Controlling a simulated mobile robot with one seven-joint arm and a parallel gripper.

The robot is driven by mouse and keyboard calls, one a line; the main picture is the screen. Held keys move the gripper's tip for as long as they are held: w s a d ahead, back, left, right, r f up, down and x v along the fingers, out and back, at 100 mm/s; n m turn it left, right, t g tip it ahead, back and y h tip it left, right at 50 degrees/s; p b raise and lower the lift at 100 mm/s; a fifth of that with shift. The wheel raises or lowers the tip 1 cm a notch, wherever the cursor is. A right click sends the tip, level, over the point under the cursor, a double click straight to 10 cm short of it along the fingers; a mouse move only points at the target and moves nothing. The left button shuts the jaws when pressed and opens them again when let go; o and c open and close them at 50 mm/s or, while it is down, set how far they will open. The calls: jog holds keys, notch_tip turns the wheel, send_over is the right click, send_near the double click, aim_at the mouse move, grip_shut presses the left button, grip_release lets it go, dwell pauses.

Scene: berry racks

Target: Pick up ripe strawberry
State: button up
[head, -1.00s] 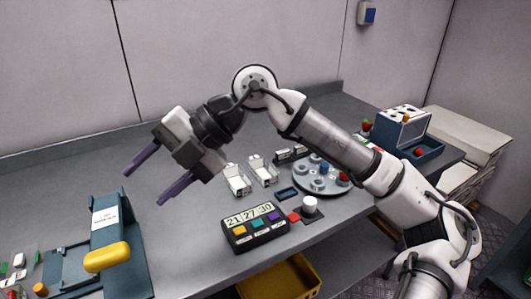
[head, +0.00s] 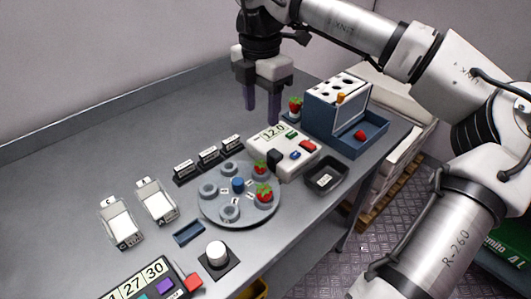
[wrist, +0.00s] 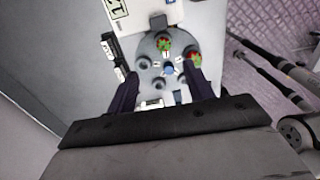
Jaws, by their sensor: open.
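A round grey turntable (head: 215,205) carries several ring-shaped cups around a blue knob (head: 238,184). Two red strawberries with green tops sit in cups on its right side, one at the back (head: 261,168) and one in front (head: 264,193). The wrist view also shows them, one at the top (wrist: 164,44) and one at the right (wrist: 194,61). A third red strawberry (head: 295,106) stands beside the blue rack. My gripper (head: 262,115) is open, empty and pointing down, above the bench behind the turntable. In the wrist view its fingers (wrist: 163,80) frame the turntable.
A white scale (head: 283,150) reading about 12.0 stands behind the turntable, with a black tray (head: 326,174) beside it. A blue rack (head: 337,107) with a red item in its tray stands at right. Labelled boxes (head: 122,227) are at left. The back left bench is clear.

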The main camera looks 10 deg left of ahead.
jog(key=p, duration=0.1)
send_over(261, 163)
jog(key=f, duration=0.8)
jog(key=shift+w+f, duration=0.2)
jog(key=shift+w, duration=0.05)
jog(key=shift+s+f+p, duration=0.2)
jog(key=shift+f+p, duration=0.45)
jog(key=shift+f, duration=0.7)
jog(key=shift+s+f+p, duration=0.15)
jog(key=shift+f+p, duration=0.45)
jog(key=shift+f, duration=0.7)
jog(key=c, duration=0.6)
